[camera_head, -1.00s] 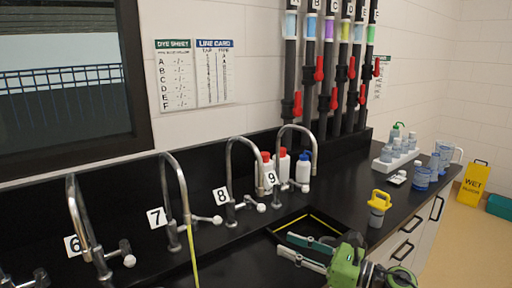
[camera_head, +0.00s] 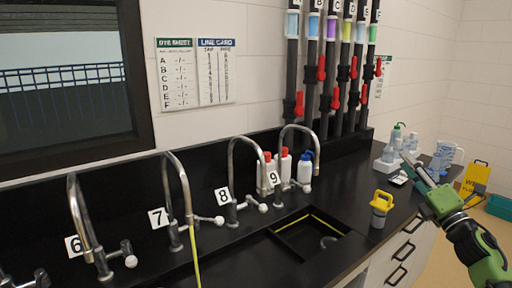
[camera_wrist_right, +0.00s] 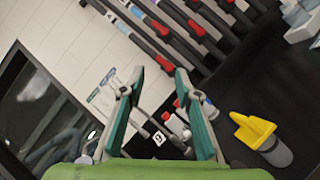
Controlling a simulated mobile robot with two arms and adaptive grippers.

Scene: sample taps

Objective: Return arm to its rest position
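My right arm, green and dark, comes in at the lower right of the head view. Its gripper (camera_head: 416,170) is raised over the far right part of the black counter, in front of the bottles there. In the right wrist view the two teal-and-grey fingers (camera_wrist_right: 160,76) stand apart with nothing between them, so it is open and empty. My left gripper and arm are not in view.
The yellow-topped container (camera_head: 380,207) stands on the counter beside the black sink (camera_head: 308,236). Numbered taps (camera_head: 236,170) line the back. Bottles (camera_head: 303,170) stand behind tap 9. A yellow wet-floor sign (camera_head: 476,176) is on the floor at right.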

